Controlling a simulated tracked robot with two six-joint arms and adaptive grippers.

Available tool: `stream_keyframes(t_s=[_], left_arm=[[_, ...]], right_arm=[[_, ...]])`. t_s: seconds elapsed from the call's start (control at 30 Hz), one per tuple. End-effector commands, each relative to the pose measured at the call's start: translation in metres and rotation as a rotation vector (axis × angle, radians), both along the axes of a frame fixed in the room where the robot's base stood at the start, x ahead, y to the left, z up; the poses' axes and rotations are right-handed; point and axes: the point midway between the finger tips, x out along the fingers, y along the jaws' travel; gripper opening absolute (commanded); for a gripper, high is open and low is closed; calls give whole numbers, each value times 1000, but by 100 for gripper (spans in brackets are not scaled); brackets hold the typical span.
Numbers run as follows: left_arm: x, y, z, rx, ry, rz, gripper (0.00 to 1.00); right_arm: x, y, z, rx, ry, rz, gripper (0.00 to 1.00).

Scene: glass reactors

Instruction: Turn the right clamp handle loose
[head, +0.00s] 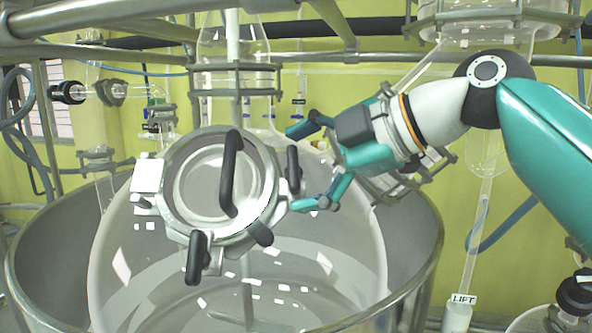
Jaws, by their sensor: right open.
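The right clamp handle (293,165) is a black upright grip on the right side of the round metal manway lid (180,205), on the glass reactor vessel. My right gripper (299,168) comes in from the right, with its teal and black fingers spread. One finger is above the handle and the other is below it, near the lid's rim. I cannot tell whether either finger touches the handle. My left gripper is out of view.
A long black handle (229,172) crosses the lid's front. Other black clamp handles stick out at the lower left (196,258) and bottom right (259,233). The large glass vessel (130,275) sits inside a metal jacket (425,225). Metal pipes (130,17) run overhead.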

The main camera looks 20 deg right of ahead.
Motion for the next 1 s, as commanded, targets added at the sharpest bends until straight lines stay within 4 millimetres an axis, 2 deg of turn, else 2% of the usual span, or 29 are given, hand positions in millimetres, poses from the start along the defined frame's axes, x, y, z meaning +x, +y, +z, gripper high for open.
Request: stream_keyframes(t_s=[0.2, 0.4, 1.0], left_arm=[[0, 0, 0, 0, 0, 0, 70], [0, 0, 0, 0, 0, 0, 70], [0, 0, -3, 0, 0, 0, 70]], right_arm=[[-23, -22, 16, 0, -3, -3, 94], [-39, -36, 26, 0, -1, -2, 94], [-43, -37, 26, 1, -3, 0, 94]])
